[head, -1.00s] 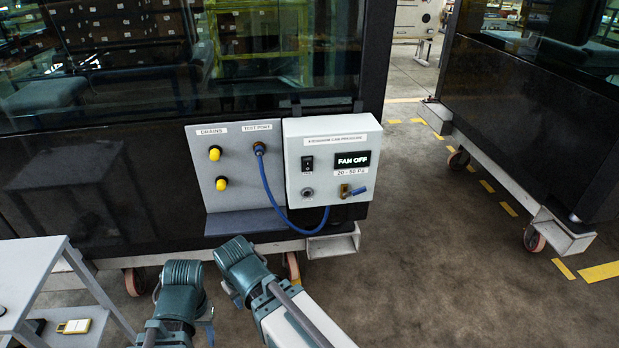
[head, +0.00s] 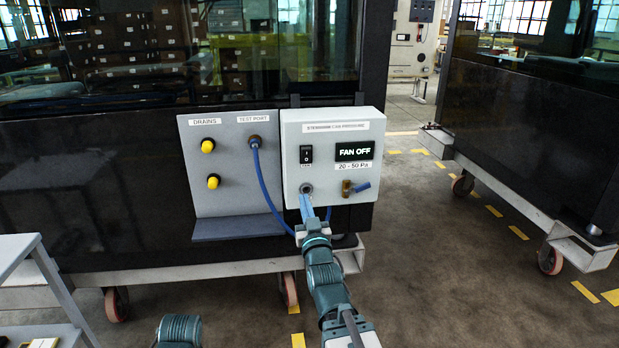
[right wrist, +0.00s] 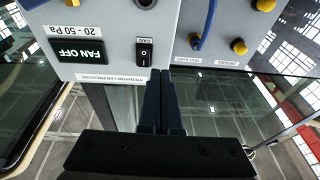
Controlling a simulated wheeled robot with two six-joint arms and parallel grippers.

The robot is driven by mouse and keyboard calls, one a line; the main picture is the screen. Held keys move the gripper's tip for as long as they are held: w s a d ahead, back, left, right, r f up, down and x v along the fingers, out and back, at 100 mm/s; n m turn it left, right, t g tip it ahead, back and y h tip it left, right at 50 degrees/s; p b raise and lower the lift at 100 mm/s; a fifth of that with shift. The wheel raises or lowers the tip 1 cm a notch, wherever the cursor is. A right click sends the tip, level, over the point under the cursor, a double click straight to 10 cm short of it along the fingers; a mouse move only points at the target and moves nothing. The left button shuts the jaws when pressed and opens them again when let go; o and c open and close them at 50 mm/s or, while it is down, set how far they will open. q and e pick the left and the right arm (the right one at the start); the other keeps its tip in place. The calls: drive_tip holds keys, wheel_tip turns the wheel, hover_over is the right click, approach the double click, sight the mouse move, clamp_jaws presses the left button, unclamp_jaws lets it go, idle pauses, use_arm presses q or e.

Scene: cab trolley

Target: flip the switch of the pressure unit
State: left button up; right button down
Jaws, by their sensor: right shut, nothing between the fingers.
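The pressure unit (head: 290,127) is a light grey box on the dark cab wall. Its black rocker switch (head: 306,154) sits left of a display (head: 354,151) reading "FAN OFF". The switch also shows in the right wrist view (right wrist: 143,53), where the unit appears upside down. My right gripper (head: 306,200) is shut and empty, its fingers pointing up at the unit's lower left, below the switch. In the right wrist view its fingertips (right wrist: 163,72) show beside the switch; I see no contact with it. My left gripper is out of view.
A blue hose (head: 265,190) runs from the test port past my right fingers. A brass valve (head: 347,188) sits below the display. Yellow-capped drains (head: 208,146) are at left. A grey table (head: 15,250) stands lower left.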

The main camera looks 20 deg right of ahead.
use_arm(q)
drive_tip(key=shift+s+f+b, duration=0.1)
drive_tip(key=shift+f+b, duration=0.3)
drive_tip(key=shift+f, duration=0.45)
use_arm(e)
drive_tip(key=shift+s+d+r+m+t+h, duration=0.2)
drive_tip(key=shift+s+d+r+t+h, duration=0.15)
drive_tip(key=shift+s+d, duration=0.25)
drive_tip(key=shift+s+d+r+m+t+h, duration=0.2)
drive_tip(key=shift+s+d+r+t+h, duration=0.15)
drive_tip(key=shift+d, duration=0.3)
